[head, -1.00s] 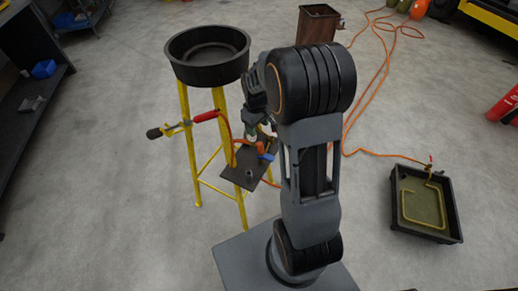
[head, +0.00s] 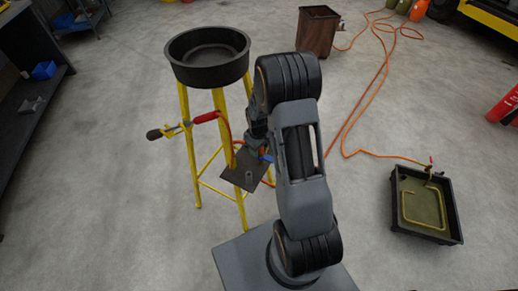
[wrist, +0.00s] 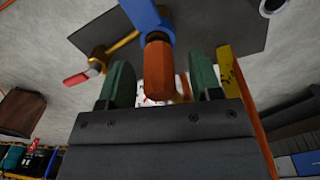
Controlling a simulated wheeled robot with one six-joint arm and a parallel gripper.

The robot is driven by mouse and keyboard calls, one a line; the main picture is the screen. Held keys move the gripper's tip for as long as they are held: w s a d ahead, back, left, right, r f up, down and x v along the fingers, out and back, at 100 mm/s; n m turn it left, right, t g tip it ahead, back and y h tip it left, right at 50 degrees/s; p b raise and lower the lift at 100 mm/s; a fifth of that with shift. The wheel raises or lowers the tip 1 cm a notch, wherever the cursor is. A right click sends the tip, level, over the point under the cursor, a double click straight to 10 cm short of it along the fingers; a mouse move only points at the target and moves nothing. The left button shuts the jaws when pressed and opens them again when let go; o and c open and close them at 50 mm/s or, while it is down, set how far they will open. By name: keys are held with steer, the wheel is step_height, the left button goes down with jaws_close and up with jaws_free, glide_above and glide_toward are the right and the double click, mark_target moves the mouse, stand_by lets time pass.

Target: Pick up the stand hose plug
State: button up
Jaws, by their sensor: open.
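An orange-red cylinder (wrist: 158,70), which looks like the stand hose plug, shows in the wrist view with a blue part (wrist: 150,20) at its far end. My gripper (wrist: 161,84) is open, with one green fingertip on each side of the plug. Gaps show between the plug and both fingertips, and I see no grip on it. In the head view my arm hides the plug and most of the gripper; a bit of the blue part (head: 266,157) shows by the dark plate (head: 240,166) on the yellow stand (head: 186,130).
A black round pan (head: 208,75) tops the stand. A red-handled lever (head: 205,117) sticks out from its left side. Orange hose (head: 370,105) runs over the floor to a dark tray (head: 447,236) at the right. A brown bin (head: 317,35) stands behind.

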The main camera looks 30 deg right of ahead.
steer(key=shift+f, duration=0.4)
steer(key=shift+c, duration=0.4)
steer(key=c, duration=0.9)
